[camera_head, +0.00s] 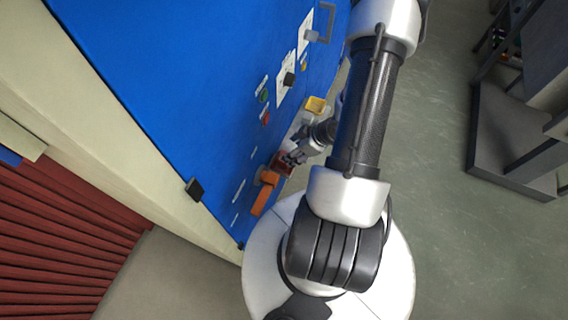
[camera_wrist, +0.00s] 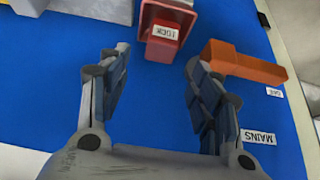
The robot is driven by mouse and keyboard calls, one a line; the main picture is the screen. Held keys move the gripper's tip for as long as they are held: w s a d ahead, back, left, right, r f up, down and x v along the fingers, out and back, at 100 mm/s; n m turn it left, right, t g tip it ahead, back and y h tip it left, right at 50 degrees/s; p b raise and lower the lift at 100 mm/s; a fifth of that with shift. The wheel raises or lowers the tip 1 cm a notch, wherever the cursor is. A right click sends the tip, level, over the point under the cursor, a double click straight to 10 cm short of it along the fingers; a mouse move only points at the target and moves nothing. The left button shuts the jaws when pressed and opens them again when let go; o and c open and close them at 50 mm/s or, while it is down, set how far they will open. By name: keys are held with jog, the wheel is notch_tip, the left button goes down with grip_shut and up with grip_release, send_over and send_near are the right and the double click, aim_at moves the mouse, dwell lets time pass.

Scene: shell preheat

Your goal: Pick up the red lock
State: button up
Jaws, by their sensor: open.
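The red lock (camera_wrist: 163,40) is a small red block with a white label in the wrist view. It sits against the blue panel (camera_wrist: 150,100), just beyond my fingertips and roughly between them. My gripper (camera_wrist: 158,68) is open, with one finger on each side of the space below the lock, and nothing is between the fingers. In the head view my gripper (camera_head: 292,157) is close to the blue panel, and the red lock (camera_head: 281,164) shows partly hidden beside it.
An orange handle (camera_wrist: 245,66) juts out right of the lock, close to my right finger; it also shows in the head view (camera_head: 264,193). Labels, one reading MAINS (camera_wrist: 258,137), are on the panel. A yellow part (camera_head: 316,104) and a grey block (camera_wrist: 95,8) are nearby.

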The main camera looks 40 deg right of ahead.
jog(key=x, duration=0.2)
jog(key=shift+w+f+b, duration=0.1)
jog(key=shift+f+b, duration=0.2)
jog(key=shift+b, duration=0.1)
jog(key=b+x, duration=0.1)
jog(key=x, duration=0.1)
jog(key=b+x, duration=0.2)
jog(key=x, duration=0.1)
jog(key=shift+f, duration=0.2)
jog(key=shift+s+r, duration=0.1)
jog(key=shift+s, duration=0.15)
jog(key=shift+c, duration=0.5)
jog(key=c, duration=1.1)
